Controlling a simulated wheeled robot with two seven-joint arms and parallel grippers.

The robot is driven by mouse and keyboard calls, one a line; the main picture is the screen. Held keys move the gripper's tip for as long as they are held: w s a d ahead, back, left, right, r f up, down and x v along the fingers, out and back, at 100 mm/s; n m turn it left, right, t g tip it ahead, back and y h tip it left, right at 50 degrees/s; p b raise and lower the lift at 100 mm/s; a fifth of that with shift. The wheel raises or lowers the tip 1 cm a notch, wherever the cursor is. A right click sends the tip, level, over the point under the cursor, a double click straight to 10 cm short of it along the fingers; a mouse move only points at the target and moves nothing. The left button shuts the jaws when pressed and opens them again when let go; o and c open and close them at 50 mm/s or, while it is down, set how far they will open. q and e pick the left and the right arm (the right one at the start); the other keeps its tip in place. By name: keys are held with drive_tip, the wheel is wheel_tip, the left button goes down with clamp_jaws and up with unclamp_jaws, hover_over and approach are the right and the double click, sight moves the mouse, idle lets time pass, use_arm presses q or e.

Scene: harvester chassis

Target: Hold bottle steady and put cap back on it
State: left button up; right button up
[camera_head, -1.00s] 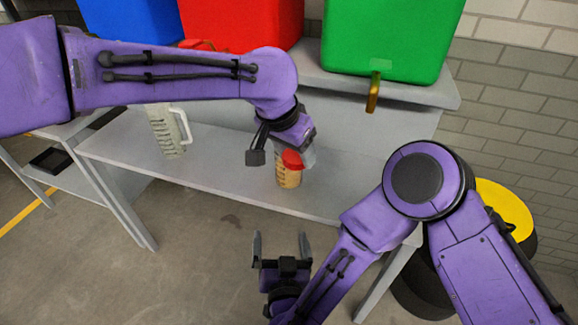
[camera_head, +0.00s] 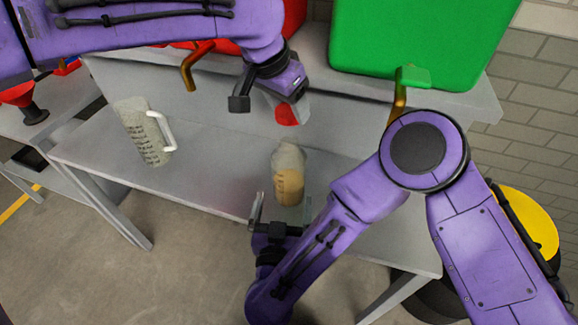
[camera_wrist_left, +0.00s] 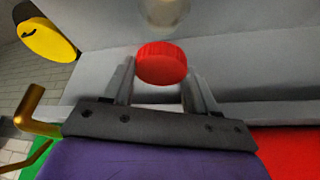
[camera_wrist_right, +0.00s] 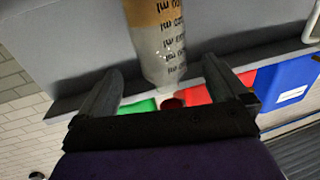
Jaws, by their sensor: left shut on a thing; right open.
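A translucent bottle (camera_head: 288,185) with tan contents stands on the grey bench, its top uncapped. My left gripper (camera_head: 290,104) is shut on the red cap (camera_head: 286,115), holding it above and apart from the bottle. The cap (camera_wrist_left: 161,63) sits between the fingers in the left wrist view, with part of the bottle (camera_wrist_left: 163,10) beyond it. My right gripper (camera_head: 281,204) is open low at the bench's front edge, close to the bottle. In the right wrist view the bottle (camera_wrist_right: 162,45) shows between and beyond the open fingers (camera_wrist_right: 163,78). Contact is not visible.
A measuring jug (camera_head: 135,130) with a white handle stands to the left on the bench (camera_head: 215,165). Green (camera_head: 420,40) and red bins with spigots sit on the shelf behind. A yellow-topped drum (camera_head: 528,225) stands at the right. Bench between jug and bottle is clear.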

use_arm(q)
drive_tip(key=shift+s+r, duration=0.25)
drive_tip(key=shift+s, duration=0.25)
drive_tip(key=shift+w+f, duration=0.1)
drive_tip(key=shift+w, duration=0.05)
use_arm(e)
drive_tip(key=w, duration=0.3)
drive_tip(key=w+d, duration=0.1)
drive_tip(key=w, duration=0.7)
drive_tip(key=shift+w+d+r, duration=0.1)
drive_tip(key=shift+w+d, duration=0.05)
drive_tip(key=shift+d, duration=0.1)
drive_tip(key=c, duration=1.2)
use_arm(q)
hover_over(294, 140)
drive_tip(key=s+a, duration=0.1)
drive_tip(key=s, duration=0.1)
drive_tip(key=shift+w+a+f, duration=0.1)
drive_tip(key=shift+f, duration=1.15)
drive_tip(key=shift+w+a+f, duration=0.1)
drive_tip(key=shift+f, duration=1.15)
